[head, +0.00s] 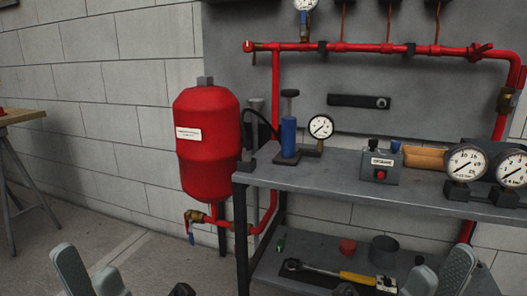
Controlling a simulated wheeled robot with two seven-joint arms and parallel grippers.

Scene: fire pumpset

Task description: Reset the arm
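My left gripper (90,272) shows at the bottom left edge, with its two grey fingers apart and nothing between them. My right gripper (438,272) shows at the bottom right, in front of the bench's lower shelf, also with its fingers apart and nothing visible between them. The lower parts of both grippers are cut off by the picture's edge. Neither gripper appears to touch anything.
A grey bench (300,178) holds a blue hand pump (289,137), gauges (466,162) and a small control box (380,167). Its lower shelf (330,262) carries a yellow-handled wrench (358,278). A red tank (207,150) and red pipework (340,47) stand behind. Floor at left is clear.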

